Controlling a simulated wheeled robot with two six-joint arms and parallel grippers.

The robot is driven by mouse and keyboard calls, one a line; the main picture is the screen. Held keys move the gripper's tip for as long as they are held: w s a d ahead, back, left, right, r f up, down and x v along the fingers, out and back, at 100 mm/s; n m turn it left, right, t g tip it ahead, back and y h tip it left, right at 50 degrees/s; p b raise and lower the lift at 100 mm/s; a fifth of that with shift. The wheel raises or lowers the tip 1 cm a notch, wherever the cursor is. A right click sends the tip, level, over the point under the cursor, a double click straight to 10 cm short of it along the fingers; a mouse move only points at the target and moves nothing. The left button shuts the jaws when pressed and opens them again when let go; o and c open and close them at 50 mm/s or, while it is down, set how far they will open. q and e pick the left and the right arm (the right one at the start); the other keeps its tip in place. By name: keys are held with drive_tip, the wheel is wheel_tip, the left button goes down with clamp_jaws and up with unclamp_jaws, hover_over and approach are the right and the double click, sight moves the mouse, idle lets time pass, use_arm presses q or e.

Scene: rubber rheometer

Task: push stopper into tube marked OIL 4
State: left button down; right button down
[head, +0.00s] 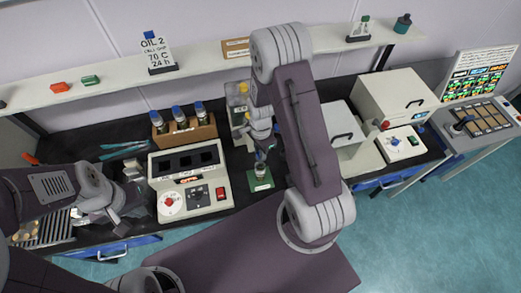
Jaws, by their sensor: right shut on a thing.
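A small tube (260,170) with dark contents stands upright at a green stand (260,184) on the black bench. Its marking is too small to read. My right gripper (261,149) points down right above this tube and is shut on a small stopper, mostly hidden by the fingers. I cannot tell whether the stopper touches the tube's mouth or sits in it. My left gripper (132,200) is empty, left of the white heater block; its fingers look apart.
A wooden rack (186,133) holds blue-capped tubes behind the white heater block (190,181). A shelf sign (158,56) reads OIL 2, 70 C, 24 h. White instruments (392,100) stand to the right. Tweezers (124,148) lie at the left.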

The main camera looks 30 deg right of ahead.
wheel_tip(320, 180, down, 4)
drive_tip(key=b, duration=0.3)
drive_tip(key=shift+w+a+f, duration=0.1)
drive_tip(key=shift+f, duration=0.1)
drive_tip(key=shift+r, duration=0.35)
drive_tip(key=shift+w+a, duration=0.1)
drive_tip(key=shift+a, duration=0.05)
drive_tip(key=shift+d, duration=0.3)
drive_tip(key=shift+a+f, duration=0.1)
drive_tip(key=shift+f, duration=0.1)
drive_tip(key=shift+f+b, duration=1.1)
drive_tip(key=shift+f, duration=0.35)
